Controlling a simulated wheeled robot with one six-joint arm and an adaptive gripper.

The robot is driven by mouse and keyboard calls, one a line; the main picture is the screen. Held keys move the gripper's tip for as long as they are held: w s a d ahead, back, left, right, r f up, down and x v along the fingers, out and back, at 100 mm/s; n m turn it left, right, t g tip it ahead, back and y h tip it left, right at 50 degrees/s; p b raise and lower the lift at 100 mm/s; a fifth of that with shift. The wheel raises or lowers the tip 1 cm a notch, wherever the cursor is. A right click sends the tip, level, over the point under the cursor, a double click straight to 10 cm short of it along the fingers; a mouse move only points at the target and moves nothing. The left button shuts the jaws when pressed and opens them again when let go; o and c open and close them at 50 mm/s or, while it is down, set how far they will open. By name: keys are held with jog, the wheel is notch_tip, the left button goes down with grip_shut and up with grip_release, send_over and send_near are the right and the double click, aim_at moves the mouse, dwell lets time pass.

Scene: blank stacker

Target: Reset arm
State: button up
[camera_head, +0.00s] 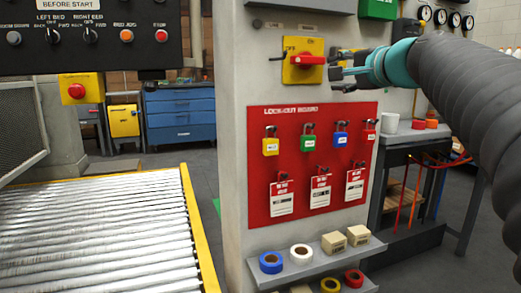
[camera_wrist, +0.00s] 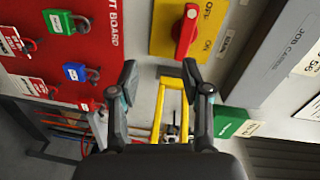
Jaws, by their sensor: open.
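My gripper (camera_head: 338,70) is at the upper right in the head view, just right of the yellow switch plate (camera_head: 291,72) with its red rotary handle (camera_head: 312,60). In the wrist view my gripper (camera_wrist: 159,72) has its two fingers well apart and nothing gripped between them. The red handle (camera_wrist: 186,32) and its yellow plate (camera_wrist: 212,12) are beyond the fingertips there. A yellow bar-like frame (camera_wrist: 157,112) shows between the fingers, seemingly in the background.
A red lock-out board (camera_head: 262,190) holds yellow, green, blue and red padlocks and several tags. Below is a shelf (camera_head: 325,262) with tape rolls. A roller conveyor (camera_head: 95,235) is at left, a bench (camera_head: 425,137) at right. A green box (camera_wrist: 232,122) is close right of my fingers.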

jog(key=s+f+n+g+h+p, duration=0.1)
jog(key=s+f+n+g+h, duration=0.25)
jog(key=f, duration=0.85)
jog(key=s+f+n+g+y+p, duration=0.15)
jog(key=s+f+n+g, duration=0.35)
jog(key=f, duration=0.7)
jog(key=s+a+f+n+g+h+p, duration=0.1)
jog(key=s+f+p, duration=0.3)
jog(key=s, duration=0.6)
jog(key=s+a+f+n+g+h+p, duration=0.1)
jog(key=s+a+f+n+h+p, duration=0.1)
jog(key=s, duration=0.8)
notch_tip(320, 180, down, 3)
jog(key=shift+s+a+r+n+p, duration=0.1)
jog(key=shift+s+a+n+p, duration=0.3)
jog(key=shift+p, duration=0.45)
jog(key=shift+c, duration=0.6)
